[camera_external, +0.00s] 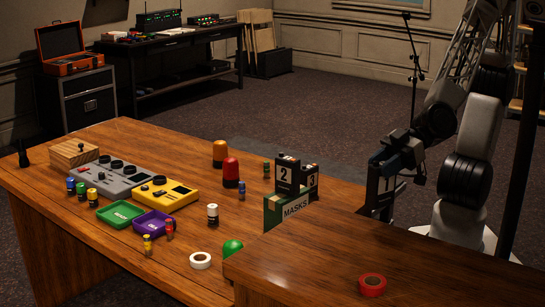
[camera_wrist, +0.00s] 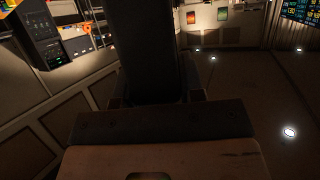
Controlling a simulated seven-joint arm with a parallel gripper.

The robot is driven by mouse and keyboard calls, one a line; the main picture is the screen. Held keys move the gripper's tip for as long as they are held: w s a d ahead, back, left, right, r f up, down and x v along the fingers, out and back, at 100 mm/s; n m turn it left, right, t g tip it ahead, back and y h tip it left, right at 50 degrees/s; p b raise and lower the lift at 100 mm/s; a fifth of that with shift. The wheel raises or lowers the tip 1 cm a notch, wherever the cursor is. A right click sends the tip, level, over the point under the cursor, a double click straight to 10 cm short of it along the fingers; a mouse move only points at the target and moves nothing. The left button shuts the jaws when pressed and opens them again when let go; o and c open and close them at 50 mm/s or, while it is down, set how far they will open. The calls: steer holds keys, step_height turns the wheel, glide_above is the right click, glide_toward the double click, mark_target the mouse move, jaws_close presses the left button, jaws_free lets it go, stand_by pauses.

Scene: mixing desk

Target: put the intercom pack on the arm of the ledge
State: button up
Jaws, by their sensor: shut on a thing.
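My gripper (camera_external: 388,168) is at the right in the outside view, beyond the raised wooden ledge (camera_external: 440,255). It is shut on a dark intercom pack (camera_external: 380,192) with a pale mark like a 1, which hangs roughly upright. Its lower end is close to the ledge's far edge in the picture; I cannot tell whether they touch. In the wrist view a large dark block (camera_wrist: 148,50), likely the held pack, fills the middle, and the fingertips are not clear. Two other packs, numbered 2 (camera_external: 287,173) and 3 (camera_external: 312,183), stand at a green box labelled MASKS (camera_external: 290,207).
A red tape roll (camera_external: 372,285) lies on the ledge; the rest of its top looks clear. On the desk (camera_external: 90,225) are a grey mixer (camera_external: 110,178), a yellow device (camera_external: 160,193), green (camera_external: 120,214) and purple (camera_external: 153,223) trays, white tape (camera_external: 201,261) and several small figures.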

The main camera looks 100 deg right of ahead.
steer(key=shift+w+a, duration=0.1)
stand_by(0.5)
steer(key=w+a+f, duration=0.1)
steer(key=w+a, duration=0.7)
steer(key=w, duration=0.5)
steer(key=shift+a+f, duration=0.25)
steer(key=shift+a, duration=0.15)
steer(key=shift+f, duration=0.1)
steer(key=shift+f, duration=1.65)
steer(key=shift+f, duration=0.15)
steer(key=o, duration=1.1)
